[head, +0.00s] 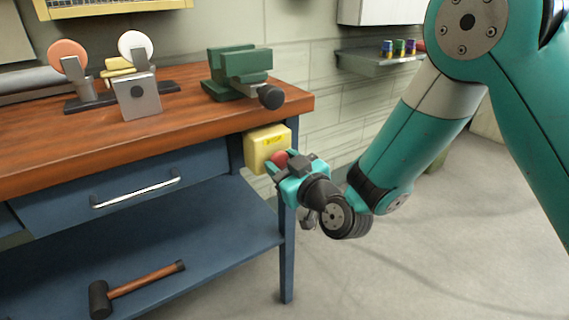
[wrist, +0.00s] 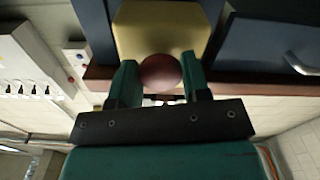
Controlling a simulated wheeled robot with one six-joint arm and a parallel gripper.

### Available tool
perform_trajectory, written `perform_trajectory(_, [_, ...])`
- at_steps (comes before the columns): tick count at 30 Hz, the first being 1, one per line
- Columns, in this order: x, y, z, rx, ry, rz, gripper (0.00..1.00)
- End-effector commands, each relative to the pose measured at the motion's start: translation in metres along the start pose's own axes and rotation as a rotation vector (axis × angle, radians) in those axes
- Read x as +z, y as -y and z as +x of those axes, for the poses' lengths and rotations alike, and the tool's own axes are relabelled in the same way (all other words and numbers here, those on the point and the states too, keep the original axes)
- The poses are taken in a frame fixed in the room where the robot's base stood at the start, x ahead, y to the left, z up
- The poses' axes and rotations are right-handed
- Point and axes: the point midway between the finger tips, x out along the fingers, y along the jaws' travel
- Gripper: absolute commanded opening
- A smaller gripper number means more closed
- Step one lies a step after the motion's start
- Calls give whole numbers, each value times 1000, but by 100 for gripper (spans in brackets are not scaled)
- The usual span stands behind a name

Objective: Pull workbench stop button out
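The stop button is a red round knob (head: 280,158) on a yellow box (head: 262,141) fixed at the right end of the workbench (head: 205,112), just under the top. My gripper (head: 277,167) is at the button in the head view. In the wrist view the red button (wrist: 160,72) sits between the two teal fingers of my gripper (wrist: 160,83), in front of the yellow box (wrist: 160,28). The fingers stand on either side of the knob. A small gap seems to show on the right; contact on the left cannot be told.
A green vise (head: 238,72) and a bench grinder (head: 137,95) stand on the bench top. A drawer with a metal handle (head: 136,192) is below it. A mallet (head: 135,289) lies on the lower shelf. The floor (head: 420,265) at the right is clear.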

Motion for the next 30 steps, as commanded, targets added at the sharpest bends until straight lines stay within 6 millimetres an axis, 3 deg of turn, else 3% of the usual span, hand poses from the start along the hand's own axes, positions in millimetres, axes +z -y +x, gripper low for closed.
perform_trajectory(1, [0,1,0,-2,1,1,23])
perform_trajectory(4, [1,1,0,-2,2,2,1])
perform_trajectory(15, [4,0,-19,0,4,3,0])
perform_trajectory(23, [3,-2,-21,1,10,2,0])
perform_trajectory(24, [3,-2,-21,2,10,3,45])
perform_trajectory(27, [3,-2,-20,2,10,2,68])
perform_trajectory(30, [2,-2,-20,2,8,3,69])
